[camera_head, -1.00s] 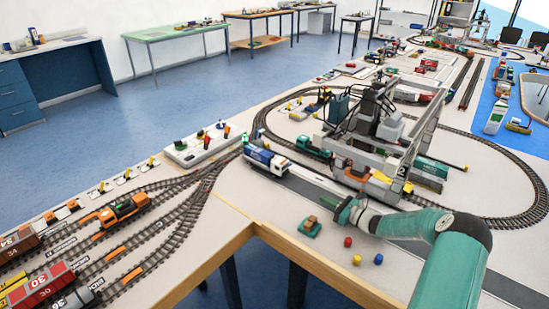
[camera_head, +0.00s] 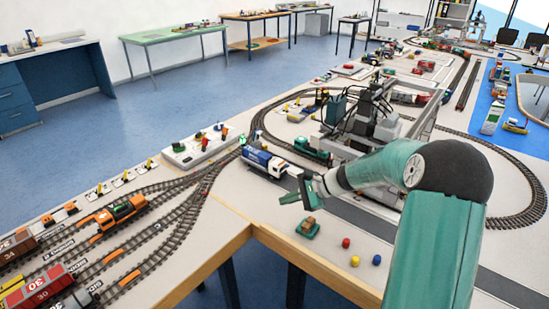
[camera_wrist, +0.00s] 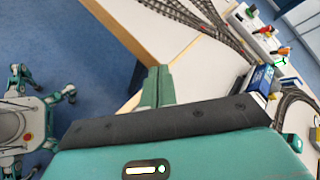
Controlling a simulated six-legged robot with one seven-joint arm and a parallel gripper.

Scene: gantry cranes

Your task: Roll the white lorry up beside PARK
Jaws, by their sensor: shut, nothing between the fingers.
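The white lorry (camera_head: 277,167), with a white cab and a blue load (camera_head: 257,157), stands at the far left end of the grey road strip (camera_head: 345,208), close to the track. It also shows in the wrist view (camera_wrist: 262,80) to the right of my fingers. My gripper (camera_head: 285,198) is shut and empty. It is in front of the lorry in the picture, above the table, apart from it. In the wrist view my shut fingers (camera_wrist: 157,86) point over the table's corner. I cannot make out any PARK marking.
A small green tray with a brown block (camera_head: 308,226) lies just below my gripper. A red ball (camera_head: 346,242), a yellow ball (camera_head: 355,261) and a blue ball (camera_head: 377,260) lie near the table edge. A grey gantry crane (camera_head: 375,125) stands beyond my arm.

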